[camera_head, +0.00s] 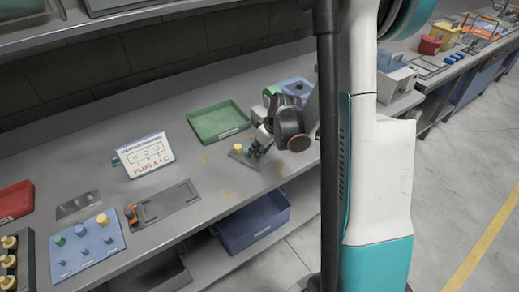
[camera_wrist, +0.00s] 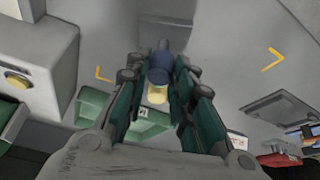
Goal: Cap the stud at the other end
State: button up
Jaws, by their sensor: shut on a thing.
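My gripper (camera_head: 259,149) reaches down over a small grey plate (camera_head: 250,160) on the bench. A yellow cap (camera_head: 238,148) stands on the plate's left part. In the wrist view my gripper (camera_wrist: 162,66) is shut on a blue cap (camera_wrist: 160,68), held between the fingertips. A yellow piece (camera_wrist: 157,95) shows just below the blue cap in that view, between the fingers.
A green tray (camera_head: 219,123) lies behind the plate. A sign (camera_head: 146,155) stands to the left, near a dark grey fixture (camera_head: 165,204). A blue board with coloured pegs (camera_head: 88,246) is at the lower left. A blue bin (camera_head: 252,222) sits on the shelf below.

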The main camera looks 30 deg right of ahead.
jog(key=shift+f+b, duration=1.4)
jog(key=shift+f, duration=0.05)
dwell(0.7)
jog(key=o, duration=0.8)
jog(key=shift+r, duration=0.1)
jog(key=v, duration=1.1)
jog(key=shift+s+r, duration=0.15)
jog(key=shift+r, duration=0.25)
